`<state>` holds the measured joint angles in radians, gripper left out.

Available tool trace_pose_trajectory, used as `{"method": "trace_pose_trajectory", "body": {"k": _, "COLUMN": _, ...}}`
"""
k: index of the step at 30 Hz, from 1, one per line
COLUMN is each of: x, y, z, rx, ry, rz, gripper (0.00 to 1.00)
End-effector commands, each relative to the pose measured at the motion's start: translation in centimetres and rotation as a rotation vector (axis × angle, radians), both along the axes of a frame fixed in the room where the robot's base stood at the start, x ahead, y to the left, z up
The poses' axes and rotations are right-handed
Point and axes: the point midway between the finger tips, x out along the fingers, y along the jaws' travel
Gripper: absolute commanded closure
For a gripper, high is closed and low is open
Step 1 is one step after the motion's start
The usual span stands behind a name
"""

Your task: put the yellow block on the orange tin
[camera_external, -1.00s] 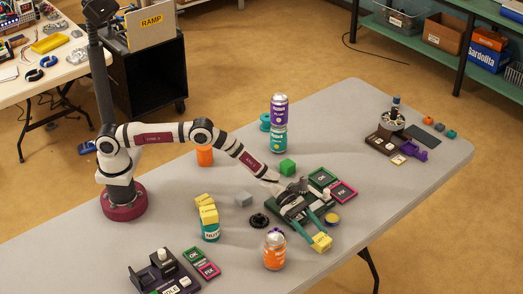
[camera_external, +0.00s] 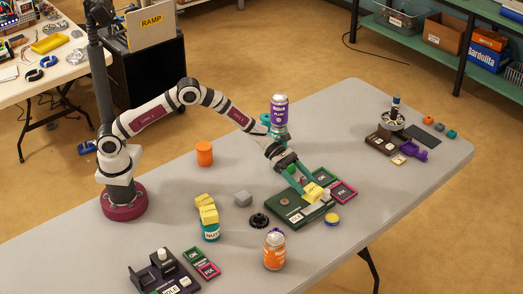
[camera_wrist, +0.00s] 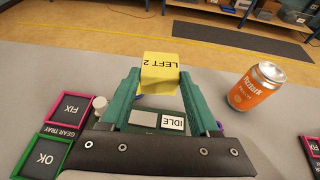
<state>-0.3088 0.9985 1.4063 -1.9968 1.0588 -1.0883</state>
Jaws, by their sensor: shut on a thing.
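My gripper (camera_external: 303,180) is shut on a yellow block (camera_external: 313,191), held over the dark green tray at the middle right of the table. In the wrist view the block (camera_wrist: 160,72) is between the fingertips and its face reads "LEFT 2". An orange drink can (camera_external: 274,252) stands upright near the table's front edge, below and left of the gripper. It also shows in the wrist view (camera_wrist: 257,88), right of the block and apart from it. A plain orange cylinder (camera_external: 204,153) stands farther back, left of the gripper.
More yellow blocks (camera_external: 208,212) are on a teal tin (camera_external: 211,232). A purple can (camera_external: 279,109) stands on a teal can behind my gripper. Bare table surrounds the orange cylinder.

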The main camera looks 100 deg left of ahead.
Motion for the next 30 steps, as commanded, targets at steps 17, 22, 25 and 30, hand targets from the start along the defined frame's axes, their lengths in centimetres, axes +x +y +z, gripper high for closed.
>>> {"method": "trace_pose_trajectory", "body": {"k": 17, "x": -29.8, "y": 18.0, "z": 6.2, "rx": 0.003, "ry": -0.002, "rz": 0.243, "gripper": 0.96}}
{"method": "trace_pose_trajectory", "body": {"k": 22, "x": -35.0, "y": 16.5, "z": 7.5, "rx": 0.002, "ry": -0.002, "rz": 0.290, "gripper": 0.96}}
{"method": "trace_pose_trajectory", "body": {"k": 25, "x": -36.1, "y": 15.9, "z": 7.7, "rx": 0.003, "ry": -0.001, "rz": 0.301, "gripper": 0.96}}
{"method": "trace_pose_trajectory", "body": {"k": 30, "x": -36.6, "y": 16.6, "z": 7.2, "rx": -0.001, "ry": 0.000, "rz": 0.303, "gripper": 0.96}}
